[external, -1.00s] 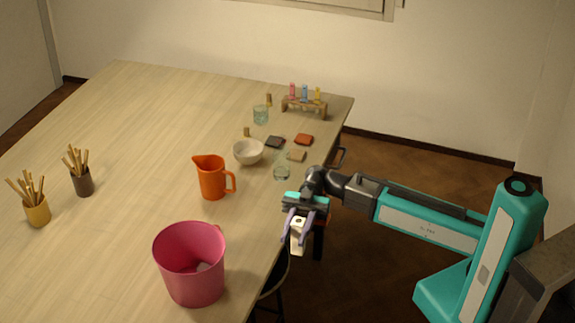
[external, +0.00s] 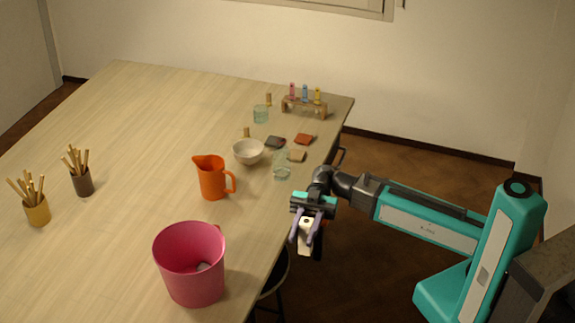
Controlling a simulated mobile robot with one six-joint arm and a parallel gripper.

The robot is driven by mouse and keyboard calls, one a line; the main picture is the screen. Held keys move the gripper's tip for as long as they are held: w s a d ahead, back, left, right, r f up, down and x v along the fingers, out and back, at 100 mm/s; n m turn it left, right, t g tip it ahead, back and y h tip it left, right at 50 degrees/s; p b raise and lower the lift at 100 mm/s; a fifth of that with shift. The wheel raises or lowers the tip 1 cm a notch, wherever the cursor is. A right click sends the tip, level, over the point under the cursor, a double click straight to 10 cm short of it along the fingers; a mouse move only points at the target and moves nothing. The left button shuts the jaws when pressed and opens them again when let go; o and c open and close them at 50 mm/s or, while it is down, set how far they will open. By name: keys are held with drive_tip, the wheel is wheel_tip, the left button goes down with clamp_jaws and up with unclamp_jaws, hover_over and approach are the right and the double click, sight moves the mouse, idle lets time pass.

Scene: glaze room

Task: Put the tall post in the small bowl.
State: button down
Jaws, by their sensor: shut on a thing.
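My gripper (external: 306,236) is off the right edge of the table, fingers pointing down. It is shut on a pale cream block-like piece (external: 305,246) with a dark spot near its top. I cannot tell whether this piece is the tall post. The small bowl (external: 248,152), white and round, stands on the table to the upper left of my gripper, apart from it; it looks empty. A small tan post (external: 268,100) stands upright near the back, and a shorter-looking tan one (external: 246,133) stands just behind the bowl.
An orange jug (external: 211,178), a pink bucket (external: 190,265) and clear glasses (external: 261,114) stand on the table (external: 130,130). Small coloured tiles (external: 303,139) lie right of the bowl. A tube rack (external: 304,106) is at the back. Two stick-filled cups (external: 37,212) are at left.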

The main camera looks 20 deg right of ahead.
drive_tip(key=shift+r, duration=0.15)
wheel_tip(320, 180, up, 12)
drive_tip(key=w+a+m+t+y, duration=0.2)
drive_tip(key=w+m+t+y, duration=0.15)
drive_tip(key=w, duration=1.25)
drive_tip(key=w+a+m+t+y, duration=0.15)
drive_tip(key=w+t, duration=0.25)
drive_tip(key=w, duration=1.1)
drive_tip(key=w+d+m+t+y+b, duration=0.1)
drive_tip(key=w+d+m+t, duration=0.15)
drive_tip(key=w, duration=0.95)
drive_tip(key=w+d+m+t, duration=0.2)
drive_tip(key=w+d+t, duration=0.15)
drive_tip(key=w, duration=0.85)
drive_tip(key=shift+s+a+f, duration=0.1)
drive_tip(key=shift+s+f, duration=0.15)
drive_tip(key=shift+f, duration=1.1)
drive_tip(key=shift+s+a+f, duration=0.1)
drive_tip(key=shift+s+f, duration=0.1)
drive_tip(key=shift+f, duration=1.1)
wheel_tip(320, 180, down, 6)
drive_tip(key=p, duration=0.1)
drive_tip(key=shift+f+p, duration=0.15)
drive_tip(key=shift+p, duration=0.15)
